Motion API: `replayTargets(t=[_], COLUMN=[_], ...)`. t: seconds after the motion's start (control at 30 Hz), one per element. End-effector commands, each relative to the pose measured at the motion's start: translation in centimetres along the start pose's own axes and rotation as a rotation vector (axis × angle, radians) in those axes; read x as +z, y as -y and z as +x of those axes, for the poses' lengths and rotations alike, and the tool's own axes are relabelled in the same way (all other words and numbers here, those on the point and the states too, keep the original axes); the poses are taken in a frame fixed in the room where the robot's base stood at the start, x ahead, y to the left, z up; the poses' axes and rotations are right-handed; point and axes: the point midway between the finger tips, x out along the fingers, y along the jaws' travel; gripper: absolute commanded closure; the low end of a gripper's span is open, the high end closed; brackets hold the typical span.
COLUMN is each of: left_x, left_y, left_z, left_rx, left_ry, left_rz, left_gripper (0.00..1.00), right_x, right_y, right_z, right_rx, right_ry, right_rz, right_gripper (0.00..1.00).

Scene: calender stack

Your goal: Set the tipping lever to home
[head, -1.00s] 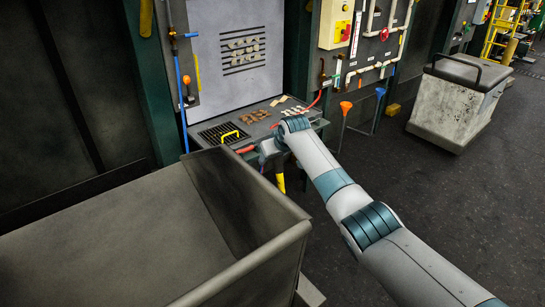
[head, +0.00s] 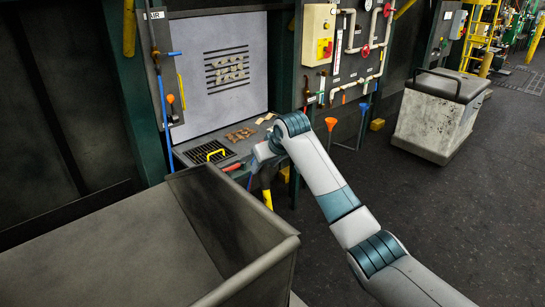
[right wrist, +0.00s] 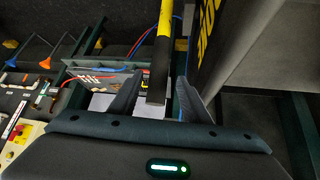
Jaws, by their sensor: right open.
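The lever, a rod with a yellow shaft and a black end, shows in the right wrist view (right wrist: 163,45). Its black end lies between my open right fingers (right wrist: 161,78) in the picture; I cannot tell whether they touch it. In the head view a yellow length of the lever (head: 267,199) shows below my right gripper (head: 266,173), just beyond the grey bin. My wrist hides much of the gripper there, and the lever's mount is hidden. My left gripper is not in view.
A large grey open bin (head: 270,262) fills the lower left, close to my right gripper. Behind is a work shelf with a grate (head: 206,154) and small brown parts (head: 241,134). A worn pale cart (head: 436,118) stands at right.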

Motion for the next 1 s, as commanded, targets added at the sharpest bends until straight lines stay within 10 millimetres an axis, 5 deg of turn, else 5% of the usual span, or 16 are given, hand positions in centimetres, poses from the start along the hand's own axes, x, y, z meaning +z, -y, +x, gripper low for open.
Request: replayTargets(t=[0.5,1.0], left_x=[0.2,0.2], left_y=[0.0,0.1], left_z=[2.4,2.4], left_rx=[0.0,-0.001], left_ry=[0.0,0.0], left_rz=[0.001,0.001], left_gripper=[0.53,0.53], right_x=[-0.1,-0.1], right_y=[0.1,0.2], right_z=[-7.9,-8.5], right_rx=[0.0,-0.001], right_ry=[-0.003,-0.002], right_rz=[-0.002,-0.001], right_gripper=[0.57,0.57])
